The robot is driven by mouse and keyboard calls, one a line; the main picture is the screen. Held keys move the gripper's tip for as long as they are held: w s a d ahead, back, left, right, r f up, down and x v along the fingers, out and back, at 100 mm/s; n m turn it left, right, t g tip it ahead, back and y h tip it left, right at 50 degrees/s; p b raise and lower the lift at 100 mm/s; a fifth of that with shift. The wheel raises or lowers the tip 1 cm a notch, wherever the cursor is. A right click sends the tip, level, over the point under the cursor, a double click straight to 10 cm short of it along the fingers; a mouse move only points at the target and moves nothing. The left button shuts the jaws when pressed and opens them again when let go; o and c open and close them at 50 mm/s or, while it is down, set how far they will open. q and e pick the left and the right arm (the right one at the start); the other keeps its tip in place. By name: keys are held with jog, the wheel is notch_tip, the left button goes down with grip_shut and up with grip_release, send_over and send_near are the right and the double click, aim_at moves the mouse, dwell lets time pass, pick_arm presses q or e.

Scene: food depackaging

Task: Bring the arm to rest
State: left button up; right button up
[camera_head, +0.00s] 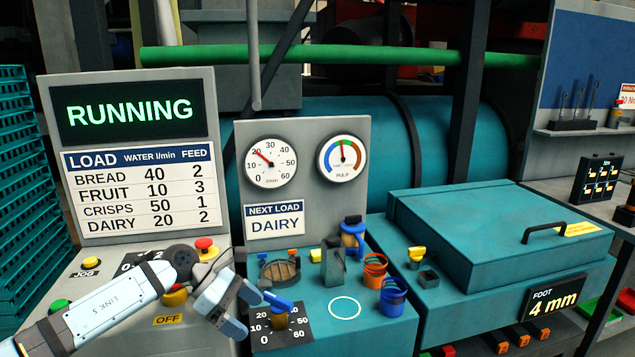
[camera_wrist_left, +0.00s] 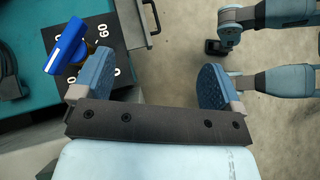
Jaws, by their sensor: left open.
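My left arm comes in from the lower left, and its gripper (camera_head: 238,306) hangs at the left front corner of the teal valve console (camera_head: 345,335). In the left wrist view the gripper (camera_wrist_left: 152,82) has its two blue fingers spread wide with nothing between them. A blue valve handle (camera_head: 280,301) on a black 0-to-60 dial plate (camera_head: 292,335) is just right of the gripper. The handle also shows in the left wrist view (camera_wrist_left: 67,46), beside the left finger and outside the jaws. Whether finger and handle touch cannot be told. My right gripper is not in view.
A control panel with a RUNNING display (camera_head: 130,108) stands at the left, its red button (camera_head: 204,245) close to my arm. A gauge board (camera_head: 303,170) reads NEXT LOAD DAIRY. A closed teal lid (camera_head: 480,225) is at the right. Bare floor (camera_wrist_left: 165,50) shows between the fingers.

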pick_arm(q)
jog(key=s+d+f+n+t+h, duration=0.35)
jog(key=s+n+h, duration=0.25)
jog(key=n, duration=0.2)
jog(key=s+a+f+m+t+y, duration=0.4)
jog(key=s+a+f+m+y, duration=0.3)
jog(key=s+a+f+m, duration=0.7)
jog(key=s+a+f+m+t+y, duration=0.3)
jog(key=s+a+f+m+y, duration=0.55)
jog(key=m, duration=0.95)
jog(key=s+d+r+n+t+h, duration=0.1)
jog(key=d+n, duration=0.2)
jog(key=d, duration=0.5)
jog(key=s+d+n+h, duration=0.1)
jog(key=d+n+h, duration=0.1)
jog(key=d, duration=0.5)
notch_tip(320, 180, up, 14)
jog(key=s+a+p, duration=0.1)
jog(key=p, duration=1.5)
jog(key=shift+t+p, duration=0.35)
jog(key=shift+t, duration=0.1)
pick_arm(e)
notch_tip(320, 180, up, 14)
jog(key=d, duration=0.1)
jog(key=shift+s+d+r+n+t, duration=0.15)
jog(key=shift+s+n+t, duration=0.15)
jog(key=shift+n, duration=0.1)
pick_arm(q)
jog(key=shift+s, duration=0.1)
